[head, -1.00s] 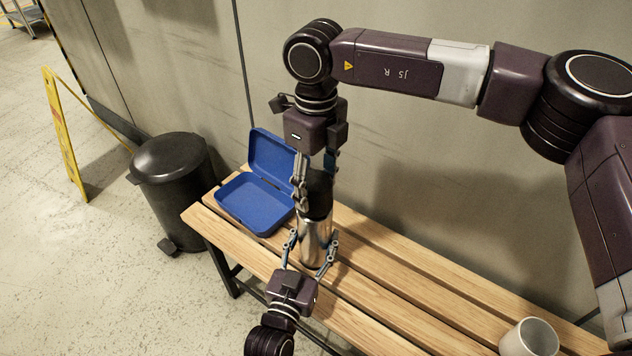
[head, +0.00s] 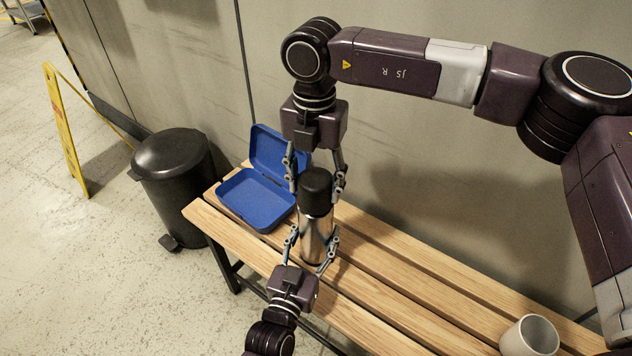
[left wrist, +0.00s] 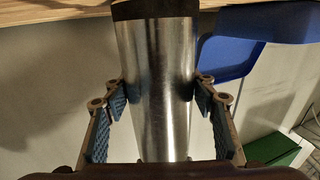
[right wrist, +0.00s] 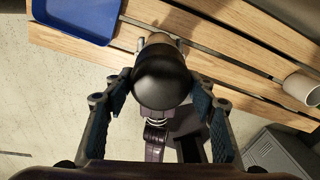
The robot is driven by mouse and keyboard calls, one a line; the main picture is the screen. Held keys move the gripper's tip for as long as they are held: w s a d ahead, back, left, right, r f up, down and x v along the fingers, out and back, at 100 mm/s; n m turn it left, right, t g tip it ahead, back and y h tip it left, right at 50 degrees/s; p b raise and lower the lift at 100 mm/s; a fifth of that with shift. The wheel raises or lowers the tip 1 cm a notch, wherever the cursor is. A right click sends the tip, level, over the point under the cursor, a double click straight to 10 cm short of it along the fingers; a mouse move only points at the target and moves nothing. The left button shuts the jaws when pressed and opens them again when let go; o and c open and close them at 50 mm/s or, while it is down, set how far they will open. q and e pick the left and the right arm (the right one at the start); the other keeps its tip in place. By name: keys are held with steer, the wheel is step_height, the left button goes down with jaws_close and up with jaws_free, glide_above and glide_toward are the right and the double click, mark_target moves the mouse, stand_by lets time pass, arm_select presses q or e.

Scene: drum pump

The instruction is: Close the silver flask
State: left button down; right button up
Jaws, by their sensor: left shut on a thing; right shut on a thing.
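The silver flask (head: 314,245) stands upright on the wooden bench, with a black cap (head: 316,190) on its top. My left gripper (head: 313,236) is shut on the flask's metal body from the front. The left wrist view shows the bare metal body (left wrist: 158,85) between its blue-padded fingers. My right gripper (head: 315,183) comes from above and behind and is shut on the black cap, one finger on each side. The right wrist view shows the rounded cap (right wrist: 161,78) between the fingers. I cannot tell how tightly the cap sits on the neck.
An open blue box (head: 255,203) lies on the bench left of the flask. A light mug (head: 530,338) stands at the bench's right. A black bin (head: 172,175) and a yellow floor sign (head: 65,130) stand to the left. The wall is close behind.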

steer(key=m, duration=0.5)
steer(key=shift+m, duration=0.3)
steer(key=m, duration=0.3)
steer(key=shift+w+a, duration=0.1)
steer(key=m, duration=0.5)
steer(key=shift+w+m, duration=0.1)
steer(key=shift+m, duration=0.2)
steer(key=shift+a+m, duration=0.2)
steer(key=shift+m, duration=0.6)
steer(key=shift+s+a+f+m, duration=0.1)
steer(key=shift+s+a+m, duration=0.1)
steer(key=shift+s+m, duration=0.4)
steer(key=shift+w+d+m, duration=0.35)
steer(key=shift+w+m, duration=0.2)
steer(key=shift+m, duration=0.45)
